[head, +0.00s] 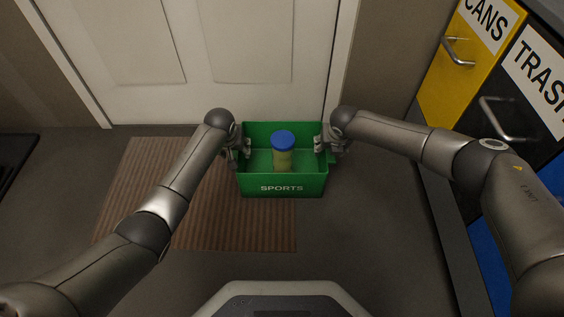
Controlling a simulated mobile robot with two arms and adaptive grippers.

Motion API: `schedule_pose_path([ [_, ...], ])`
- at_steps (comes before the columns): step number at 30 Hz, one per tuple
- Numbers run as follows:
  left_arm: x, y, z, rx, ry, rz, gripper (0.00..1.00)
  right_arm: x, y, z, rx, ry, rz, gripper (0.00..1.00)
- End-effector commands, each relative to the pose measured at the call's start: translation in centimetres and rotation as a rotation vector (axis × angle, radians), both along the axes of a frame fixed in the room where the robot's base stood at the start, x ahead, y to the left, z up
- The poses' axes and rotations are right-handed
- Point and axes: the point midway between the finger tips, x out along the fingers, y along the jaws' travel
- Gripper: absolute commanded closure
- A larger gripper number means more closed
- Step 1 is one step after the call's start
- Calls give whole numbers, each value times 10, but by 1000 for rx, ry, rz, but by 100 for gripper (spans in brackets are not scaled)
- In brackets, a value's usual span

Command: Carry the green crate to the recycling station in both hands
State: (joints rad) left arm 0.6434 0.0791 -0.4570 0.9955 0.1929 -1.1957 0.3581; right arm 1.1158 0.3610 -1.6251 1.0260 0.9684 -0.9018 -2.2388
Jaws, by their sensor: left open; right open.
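The green crate (282,187) with "SPORTS" on its front is in the middle of the head view, in front of a white door. A jar with a blue lid (283,141) stands inside it. My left gripper (241,150) is open at the crate's left side wall. My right gripper (324,144) is open at its right side wall. I cannot tell whether the fingers touch the walls. The recycling station (462,62) is at the right, with a yellow "CANS" front and a black "TRASH" front (530,85), each with a metal handle.
A brown striped mat (150,195) lies on the floor left of and partly beneath the crate. The white door (200,60) closes off the back. A dark object (14,165) is at the left edge. Grey floor (375,230) is clear between the crate and the station.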

Motion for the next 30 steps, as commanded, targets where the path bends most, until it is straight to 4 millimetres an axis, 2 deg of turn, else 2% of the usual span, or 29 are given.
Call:
schedule_pose_path([
  [10,1,0,-2,0,-1,0,44,1,0,-2,0,0,-1,44],
  [23,1,0,-2,0,0,0,98,1,0,-2,-1,0,-1,98],
  [30,1,0,-2,1,0,-1,100,1,-1,-2,-1,0,-1,100],
])
